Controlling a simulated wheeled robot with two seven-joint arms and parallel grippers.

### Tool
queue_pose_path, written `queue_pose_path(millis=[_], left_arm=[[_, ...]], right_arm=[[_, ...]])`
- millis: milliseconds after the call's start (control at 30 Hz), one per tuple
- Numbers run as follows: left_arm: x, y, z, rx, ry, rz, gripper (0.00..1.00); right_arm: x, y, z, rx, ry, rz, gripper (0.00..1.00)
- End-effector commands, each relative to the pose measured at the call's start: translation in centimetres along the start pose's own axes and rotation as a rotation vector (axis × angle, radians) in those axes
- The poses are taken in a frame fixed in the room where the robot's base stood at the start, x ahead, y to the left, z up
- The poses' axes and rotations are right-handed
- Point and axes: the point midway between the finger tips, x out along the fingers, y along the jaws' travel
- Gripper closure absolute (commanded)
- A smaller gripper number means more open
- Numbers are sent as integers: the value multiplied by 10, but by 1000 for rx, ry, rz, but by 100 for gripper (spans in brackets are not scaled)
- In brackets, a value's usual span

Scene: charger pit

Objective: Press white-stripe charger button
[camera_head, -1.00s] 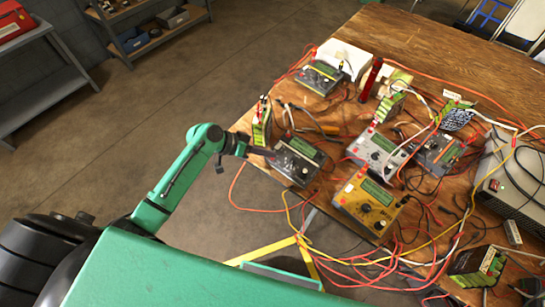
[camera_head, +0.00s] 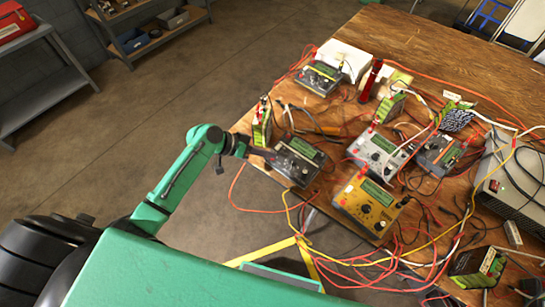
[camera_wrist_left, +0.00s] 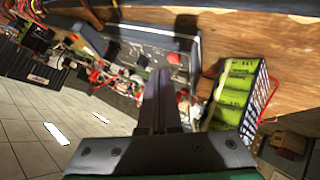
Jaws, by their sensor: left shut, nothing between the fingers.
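My left gripper (camera_head: 268,153) is at the left edge of a dark grey charger (camera_head: 303,163) on the wooden table. Its tips reach over that charger's edge; I cannot tell if they touch it. In the left wrist view the gripper's fingers (camera_wrist_left: 160,88) are together and empty, pointing at a grey charger face (camera_wrist_left: 150,50). Other chargers are silver (camera_head: 381,151), yellow (camera_head: 352,204), dark at the back (camera_head: 318,77) and dark at the right (camera_head: 437,153). A white stripe is too small to make out. My right gripper is not in view.
A green battery pack (camera_head: 262,122) stands close behind the gripper; a pack (camera_wrist_left: 238,92) also shows in the left wrist view. Red and yellow cables run across the table (camera_head: 425,60). Floor left of the table is clear.

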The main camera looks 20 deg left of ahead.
Motion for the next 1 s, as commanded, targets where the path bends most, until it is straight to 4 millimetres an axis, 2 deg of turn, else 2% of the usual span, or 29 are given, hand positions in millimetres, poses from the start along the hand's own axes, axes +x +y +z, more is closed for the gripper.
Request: queue_pose_path(millis=[1000], left_arm=[[6, -4, 4, 0, 0, 0, 100]], right_arm=[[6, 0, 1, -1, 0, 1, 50]])
